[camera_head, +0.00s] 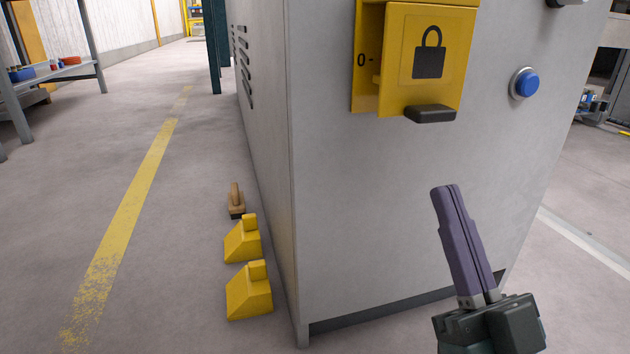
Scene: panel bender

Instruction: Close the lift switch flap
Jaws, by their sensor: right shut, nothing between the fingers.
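The lift switch flap (428,62) is yellow with a black padlock symbol and a dark grip (430,114) at its lower edge. It stands partly open on the grey machine cabinet, out from its yellow backing plate (368,60). My left gripper is not in view.
A blue push button (526,83) sits on the cabinet (400,210) right of the flap. Yellow wedge blocks (249,292) and a wooden-handled brush (236,202) lie on the floor by the cabinet's left side.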

